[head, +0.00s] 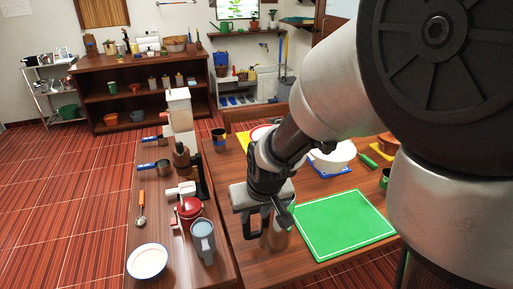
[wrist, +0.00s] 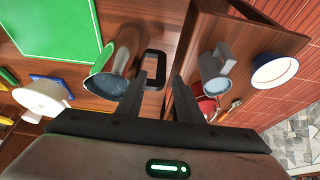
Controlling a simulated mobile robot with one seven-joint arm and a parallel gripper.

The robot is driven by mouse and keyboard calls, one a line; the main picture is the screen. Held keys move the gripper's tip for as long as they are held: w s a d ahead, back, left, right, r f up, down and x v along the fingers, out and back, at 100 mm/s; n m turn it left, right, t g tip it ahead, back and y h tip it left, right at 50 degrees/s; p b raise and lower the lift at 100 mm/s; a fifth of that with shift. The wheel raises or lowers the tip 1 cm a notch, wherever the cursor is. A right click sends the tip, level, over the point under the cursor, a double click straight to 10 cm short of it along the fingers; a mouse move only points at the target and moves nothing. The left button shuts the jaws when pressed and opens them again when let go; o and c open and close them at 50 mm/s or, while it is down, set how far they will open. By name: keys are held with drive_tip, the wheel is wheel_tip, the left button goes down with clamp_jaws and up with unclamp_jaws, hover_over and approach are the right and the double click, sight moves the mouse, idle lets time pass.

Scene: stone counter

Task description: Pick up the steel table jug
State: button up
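The steel table jug (wrist: 122,52) stands on the wooden table beside the green mat, its black loop handle (wrist: 164,70) facing right in the wrist view. In the head view the jug (head: 277,238) is partly hidden behind my gripper (head: 262,212). In the wrist view my gripper (wrist: 161,78) is open, with one finger on each side of the handle's near end. Whether the fingers touch the handle, I cannot tell.
The green mat (head: 345,222) lies right of the jug. On the adjoining counter to the left stand a grey-blue jug (head: 203,240), a red pot (head: 189,212) and a white bowl (head: 147,261).

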sight(247, 225)
drive_tip(key=shift+w+a+b+x, duration=0.15)
drive_tip(key=shift+b+x, duration=0.85)
drive_tip(key=shift+x, duration=2.3)
drive_tip(key=shift+w+a+b+x, duration=0.15)
drive_tip(key=shift+b+x, duration=0.85)
drive_tip(key=shift+x, duration=2.35)
drive_tip(key=shift+s+r, duration=0.1)
drive_tip(key=shift+r, duration=0.05)
clamp_jaws()
drive_tip(key=shift+r, duration=0.1)
